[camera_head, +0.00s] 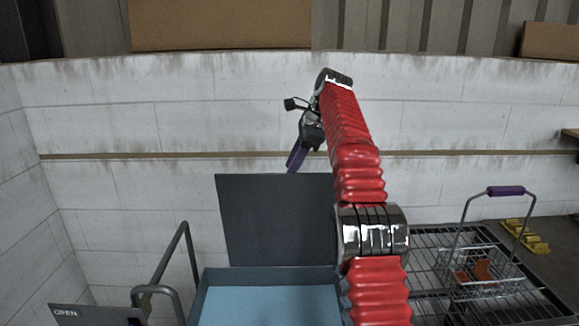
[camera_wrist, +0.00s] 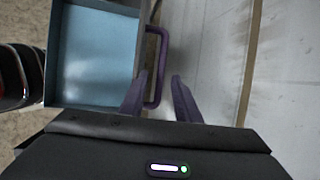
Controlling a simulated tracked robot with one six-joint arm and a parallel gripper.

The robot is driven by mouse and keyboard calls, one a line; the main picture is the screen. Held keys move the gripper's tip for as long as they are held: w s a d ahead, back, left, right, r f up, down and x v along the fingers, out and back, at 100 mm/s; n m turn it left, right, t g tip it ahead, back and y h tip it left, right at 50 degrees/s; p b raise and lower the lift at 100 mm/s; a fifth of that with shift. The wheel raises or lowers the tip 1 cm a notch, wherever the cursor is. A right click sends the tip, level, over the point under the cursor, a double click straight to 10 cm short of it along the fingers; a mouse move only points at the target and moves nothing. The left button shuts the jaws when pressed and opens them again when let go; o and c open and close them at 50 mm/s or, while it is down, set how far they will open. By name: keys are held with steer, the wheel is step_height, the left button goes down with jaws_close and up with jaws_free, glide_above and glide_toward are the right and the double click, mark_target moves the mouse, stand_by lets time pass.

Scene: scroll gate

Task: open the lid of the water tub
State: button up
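The water tub (camera_head: 330,272) is a dark grey box with light blue water (camera_head: 265,305) in it. Its dark lid (camera_head: 270,220) stands upright along the back edge, so the tub is open. In the wrist view the tub (camera_wrist: 97,107) is at the upper left, and a purple handle (camera_wrist: 165,62) shows beside its right side. My gripper (camera_head: 296,160) is above the lid's top edge. In the wrist view its purple fingers (camera_wrist: 158,77) are apart with nothing clamped between them. The handle lies beyond them, partly overlapped by the left finger. My arm hides the tub's right side in the head view.
A wire basket (camera_head: 480,268) with a purple handle and orange items stands on a dark grate (camera_head: 425,252) at the right. A grey rail (camera_head: 172,260) and an "OPEN" sign (camera_head: 85,314) are at the left. A pale block wall (camera_head: 150,190) runs close behind the lid.

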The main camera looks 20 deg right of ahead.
steer(key=s+d, duration=0.7)
steer(key=s, duration=0.1)
steer(key=shift+d, duration=0.4)
steer(key=shift+s, duration=0.1)
steer(key=shift+c, duration=0.5)
